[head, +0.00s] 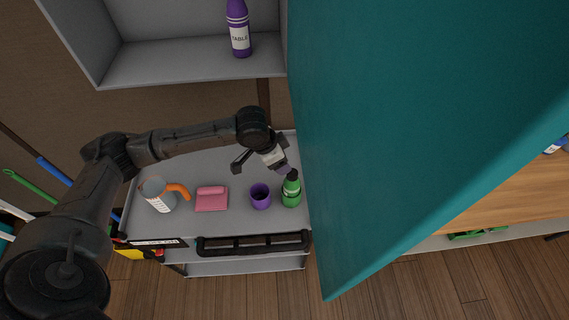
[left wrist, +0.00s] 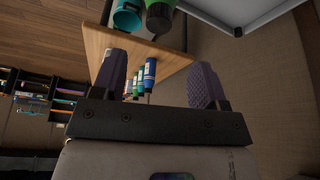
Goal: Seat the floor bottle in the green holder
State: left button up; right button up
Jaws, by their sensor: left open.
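In the head view, a green bottle (head: 291,189) with a dark cap and pale label stands upright at the right end of the grey cart top. Its label is too small to read, and I cannot tell whether its lower green part is a separate holder. A purple cup-like holder (head: 260,196) stands just left of it. My left gripper (head: 264,170) is open and empty, above and slightly left of the bottle's cap. It also shows open in the left wrist view (left wrist: 160,78). My right gripper is not in view.
A large teal panel (head: 410,120) stands close to the cart's right end. A purple bottle labelled TABLE (head: 239,30) stands on the grey shelf.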

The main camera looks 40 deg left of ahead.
pick_arm(q)
jog(key=s+d+f+m+h, duration=0.1)
jog(key=s+d+f, duration=0.8)
jog(key=s+d, duration=0.4)
jog(key=s+f+n+y, duration=0.2)
jog(key=s+f+n, duration=0.1)
jog(key=s, duration=1.1)
jog(key=shift+a+n+y, duration=0.3)
jog(key=shift+n+y, duration=0.1)
jog(key=shift+n, duration=0.2)
notch_tip(320, 180, up, 17)
jog(key=p, duration=1.7)
